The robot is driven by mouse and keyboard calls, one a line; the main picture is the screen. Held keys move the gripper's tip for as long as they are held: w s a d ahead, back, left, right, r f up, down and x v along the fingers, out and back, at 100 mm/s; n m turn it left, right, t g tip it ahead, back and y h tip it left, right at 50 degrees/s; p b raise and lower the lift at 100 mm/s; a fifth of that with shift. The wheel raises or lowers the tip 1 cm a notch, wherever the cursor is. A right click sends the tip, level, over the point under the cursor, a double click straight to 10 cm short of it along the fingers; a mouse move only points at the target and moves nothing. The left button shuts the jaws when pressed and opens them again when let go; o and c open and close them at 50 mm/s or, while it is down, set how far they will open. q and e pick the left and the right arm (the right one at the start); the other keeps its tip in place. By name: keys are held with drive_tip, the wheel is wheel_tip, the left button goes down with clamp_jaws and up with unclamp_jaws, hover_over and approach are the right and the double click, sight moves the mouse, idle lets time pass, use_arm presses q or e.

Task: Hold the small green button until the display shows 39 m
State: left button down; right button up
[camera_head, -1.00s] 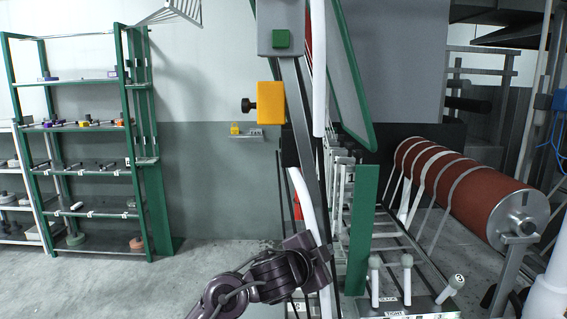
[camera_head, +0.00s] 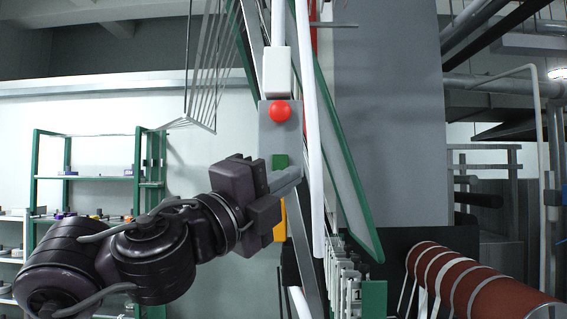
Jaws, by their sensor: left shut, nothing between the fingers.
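The small green button (camera_head: 280,161) is on the front of a grey control box (camera_head: 268,140), below a round red button (camera_head: 280,111). My left gripper (camera_head: 295,176) is shut and empty. Its fingers lie just under the green button in the picture and overlap its lower edge. I cannot tell whether they touch it. My right gripper is not in view.
A yellow box (camera_head: 279,222) sits below the control box, partly behind my gripper. A white pipe (camera_head: 309,130) and a green-edged panel (camera_head: 345,150) stand close on the right. A red roller (camera_head: 470,285) is at lower right. Green shelves (camera_head: 85,178) stand far left.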

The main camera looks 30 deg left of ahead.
sight(273, 165)
use_arm(q)
drive_tip(key=shift+m+t, duration=0.3)
drive_tip(key=shift+m, duration=0.1)
drive_tip(key=s, duration=0.1)
drive_tip(key=s+r, duration=0.2)
drive_tip(key=shift+s+a+r, duration=0.1)
drive_tip(key=shift+a+r, duration=0.1)
drive_tip(key=shift+a, duration=0.05)
drive_tip(key=w+a, duration=0.1)
drive_tip(key=w, duration=0.1)
drive_tip(key=w+a+b, duration=0.1)
drive_tip(key=w, duration=0.1)
drive_tip(key=w+a+b, duration=0.1)
drive_tip(key=w+a, duration=0.1)
drive_tip(key=shift+w+f, duration=0.1)
drive_tip(key=shift+w, duration=0.15)
drive_tip(key=shift+w+a, duration=0.35)
drive_tip(key=shift+w, duration=0.2)
idle(1.2)
drive_tip(key=shift+w+a, duration=0.2)
drive_tip(key=shift+w, duration=0.15)
